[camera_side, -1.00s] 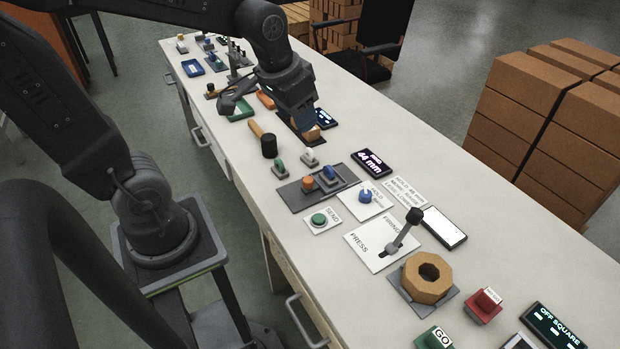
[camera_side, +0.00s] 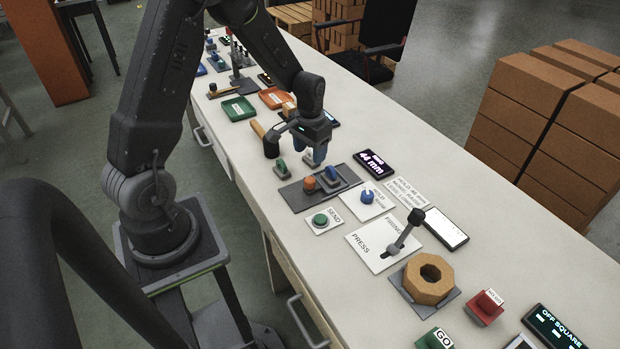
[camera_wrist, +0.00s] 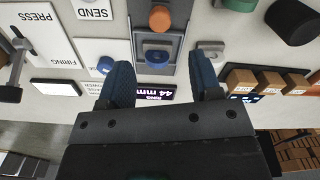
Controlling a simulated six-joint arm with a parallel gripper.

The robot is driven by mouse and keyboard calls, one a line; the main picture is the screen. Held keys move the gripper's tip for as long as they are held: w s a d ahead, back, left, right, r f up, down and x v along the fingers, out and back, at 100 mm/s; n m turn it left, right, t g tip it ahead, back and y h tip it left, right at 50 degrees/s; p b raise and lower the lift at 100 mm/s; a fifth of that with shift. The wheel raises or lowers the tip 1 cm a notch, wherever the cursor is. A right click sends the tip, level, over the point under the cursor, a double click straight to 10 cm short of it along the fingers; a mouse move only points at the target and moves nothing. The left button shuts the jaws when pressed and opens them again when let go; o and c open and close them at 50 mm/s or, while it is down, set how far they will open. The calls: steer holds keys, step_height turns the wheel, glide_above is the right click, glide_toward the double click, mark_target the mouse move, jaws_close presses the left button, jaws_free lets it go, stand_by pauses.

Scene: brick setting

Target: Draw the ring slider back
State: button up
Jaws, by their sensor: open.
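The ring slider is a dark plate (camera_side: 297,199) with an orange knob (camera_side: 309,183) and a blue knob on a grey block (camera_side: 331,174) on it. In the wrist view the orange knob (camera_wrist: 160,18) and the blue knob (camera_wrist: 157,55) are lined up, beside the "RING 44 mm" display (camera_wrist: 140,92). My gripper (camera_side: 308,148) is open and empty, with blue fingertips. It hangs above the table just behind the slider plate. In the wrist view its fingers (camera_wrist: 160,78) stand apart on either side of the blue knob's line, not touching it.
A blue knob on a white card (camera_side: 367,195), a green SEND button (camera_side: 319,219) and a tall lever (camera_side: 405,235) are on the near side of the plate.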

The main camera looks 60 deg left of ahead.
mark_target(310, 179)
step_height(310, 179, down, 10)
steer(key=shift+f, duration=0.1)
stand_by(0.4)
jaws_close()
stand_by(0.3)
